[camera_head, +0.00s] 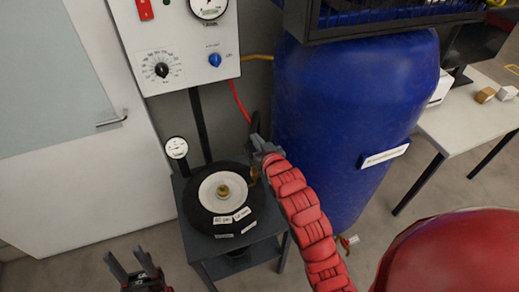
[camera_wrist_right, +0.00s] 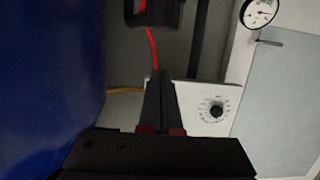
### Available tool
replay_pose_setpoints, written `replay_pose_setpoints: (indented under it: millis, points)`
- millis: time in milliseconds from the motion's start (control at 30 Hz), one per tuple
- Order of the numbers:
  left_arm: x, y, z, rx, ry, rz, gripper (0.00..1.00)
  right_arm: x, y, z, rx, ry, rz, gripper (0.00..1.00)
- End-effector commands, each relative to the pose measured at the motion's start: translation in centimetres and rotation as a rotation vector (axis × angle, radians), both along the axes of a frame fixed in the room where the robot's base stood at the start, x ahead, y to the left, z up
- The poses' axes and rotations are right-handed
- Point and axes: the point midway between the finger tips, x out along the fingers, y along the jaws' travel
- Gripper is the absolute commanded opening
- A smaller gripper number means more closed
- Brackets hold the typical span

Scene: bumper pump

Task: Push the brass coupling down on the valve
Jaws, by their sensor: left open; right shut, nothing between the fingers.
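A black tyre (camera_head: 189,205) with a white rim (camera_head: 208,187) lies flat on a small dark table. A brass piece (camera_head: 223,190) stands at the rim's centre. Another brass piece (camera_head: 252,175) shows at the tyre's right edge; I cannot tell which of them is the coupling or the valve. My right gripper (camera_head: 256,122) is shut and empty, up and to the right of the tyre, beside the blue barrel. Its fingers also show together in the right wrist view (camera_wrist_right: 160,78). My left gripper (camera_head: 131,260) is open and empty, low and to the left of the table.
A large blue barrel (camera_head: 345,110) stands right of my right gripper. A red hose (camera_head: 239,100) hangs from the control panel (camera_head: 185,85) and passes behind that gripper. A gauge (camera_head: 177,147) stands behind the tyre. A white door (camera_head: 90,195) is at left.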

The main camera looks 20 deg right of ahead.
Motion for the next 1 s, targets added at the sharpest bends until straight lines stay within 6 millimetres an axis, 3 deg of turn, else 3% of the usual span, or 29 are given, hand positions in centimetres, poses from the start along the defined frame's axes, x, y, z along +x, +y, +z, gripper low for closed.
replay_pose_setpoints:
  millis: [33, 267, 333, 400, 600, 1000]
  points:
    - [0.0, 0.0, -1.0, 0.0, 0.001, 0.0, 0.5, -1.1, -0.2, -0.8, 0.001, 0.007, -0.003, 0.0]
    - [0.0, 0.0, -2.6, 0.0, 0.0, 0.0, 0.5, -4.7, -0.4, 0.2, 0.001, 0.004, -0.003, 0.0]
    - [0.0, 0.0, -0.3, 0.0, 0.002, 0.0, 0.5, -5.6, -0.4, 1.6, 0.002, 0.011, -0.003, 0.0]
    - [0.0, 0.0, 1.0, 0.0, 0.0, 0.0, 0.5, -6.5, -0.4, 1.6, 0.002, 0.016, -0.004, 0.0]
    - [0.0, 0.0, 3.3, 0.0, 0.001, 0.0, 0.5, -8.6, -0.5, 1.9, 0.001, 0.014, -0.003, 0.0]
    - [0.0, 0.0, 4.0, 0.0, 0.001, 0.0, 0.5, -9.5, -0.5, 1.8, 0.0, 0.006, -0.002, 0.0]
